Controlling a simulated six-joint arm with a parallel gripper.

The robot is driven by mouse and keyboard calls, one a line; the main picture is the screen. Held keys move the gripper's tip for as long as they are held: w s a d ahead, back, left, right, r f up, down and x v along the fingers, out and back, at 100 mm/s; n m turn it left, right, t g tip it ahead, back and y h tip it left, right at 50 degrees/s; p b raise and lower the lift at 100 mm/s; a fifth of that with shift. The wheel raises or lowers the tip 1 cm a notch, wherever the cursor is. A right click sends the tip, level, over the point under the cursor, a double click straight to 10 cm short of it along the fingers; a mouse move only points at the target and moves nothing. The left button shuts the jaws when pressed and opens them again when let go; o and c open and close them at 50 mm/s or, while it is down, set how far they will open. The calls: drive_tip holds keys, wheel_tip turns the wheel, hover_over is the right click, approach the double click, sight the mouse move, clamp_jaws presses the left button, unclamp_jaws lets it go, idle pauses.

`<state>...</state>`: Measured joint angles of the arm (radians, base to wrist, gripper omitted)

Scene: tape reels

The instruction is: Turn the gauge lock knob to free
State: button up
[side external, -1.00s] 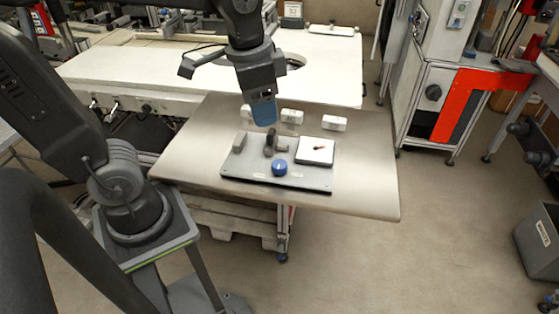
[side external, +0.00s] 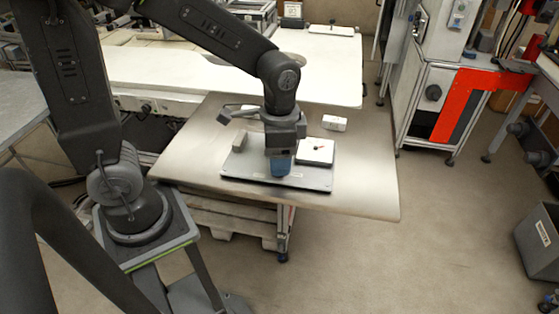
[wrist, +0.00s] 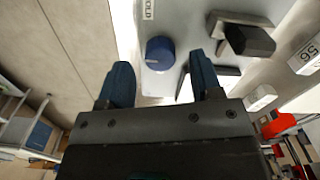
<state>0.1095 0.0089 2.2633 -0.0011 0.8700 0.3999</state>
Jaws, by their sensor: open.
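The blue round lock knob (wrist: 160,53) sits on the grey panel (side external: 315,182), ahead of and between my fingertips in the wrist view. A pale mark shows on its side; I cannot tell its exact setting. A small label (wrist: 148,9), seemingly reading HOLD, lies beyond it. My gripper (wrist: 161,76) is open, with a blue finger on each side and a visible gap to the knob. In the side external view my gripper (side external: 280,168) is low over the panel and hides the knob.
A dark lever-like part (wrist: 249,40) shows right of the knob in the wrist view. A white labelled block (side external: 334,123) stands behind the panel. The table (side external: 365,190) is clear to the right.

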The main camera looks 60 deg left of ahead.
drive_tip(key=shift+f, duration=1.1)
drive_tip(key=c, duration=0.9)
